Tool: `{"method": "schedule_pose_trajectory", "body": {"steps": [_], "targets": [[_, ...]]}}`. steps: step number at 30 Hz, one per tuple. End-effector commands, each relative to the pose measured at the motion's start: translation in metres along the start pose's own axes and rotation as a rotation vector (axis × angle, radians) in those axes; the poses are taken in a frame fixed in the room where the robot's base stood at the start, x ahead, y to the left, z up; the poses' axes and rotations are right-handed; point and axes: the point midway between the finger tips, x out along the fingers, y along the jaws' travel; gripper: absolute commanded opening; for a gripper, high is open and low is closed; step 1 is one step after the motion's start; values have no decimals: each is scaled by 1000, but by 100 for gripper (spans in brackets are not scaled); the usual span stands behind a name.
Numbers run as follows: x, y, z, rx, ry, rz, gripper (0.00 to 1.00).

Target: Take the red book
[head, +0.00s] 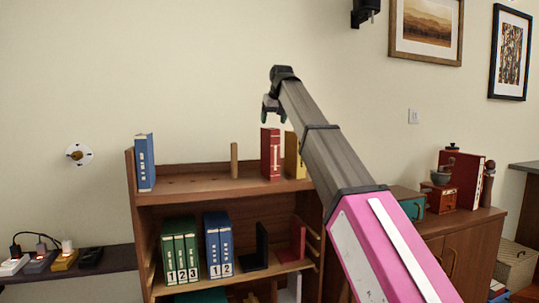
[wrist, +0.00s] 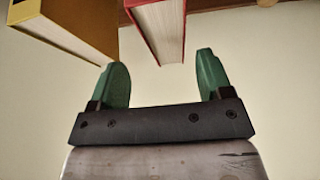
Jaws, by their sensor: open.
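The red book (head: 270,153) stands upright on the bookshelf's top board, just left of a yellow book (head: 292,157). My gripper (head: 272,110) is open and empty, above the red book in the head view. In the wrist view my gripper's green fingers (wrist: 164,80) are spread apart. The red book (wrist: 158,28) shows its red cover and page edges beyond the gap between them, apart from both fingers. The yellow book (wrist: 70,28) lies to the left there, near the left finger.
A wooden peg (head: 234,160) and a blue book (head: 145,162) stand farther left on the top board (head: 200,184). Green binders (head: 180,250) and blue binders (head: 218,245) stand below. Another red book-like object (head: 468,178) is on the right cabinet. The board between blue book and peg is clear.

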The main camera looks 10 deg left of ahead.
Motion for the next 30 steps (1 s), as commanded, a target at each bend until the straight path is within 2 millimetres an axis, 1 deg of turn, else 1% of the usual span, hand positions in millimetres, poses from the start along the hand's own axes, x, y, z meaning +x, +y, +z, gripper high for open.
{"method": "schedule_pose_trajectory", "body": {"steps": [7, 12, 16, 30], "targets": [[17, -4, 1, 0, 1, 0, 72], [41, -8, 3, 0, 0, 0, 72], [54, -8, 2, 0, 0, 0, 72], [57, -8, 3, 0, 1, 0, 72]]}}
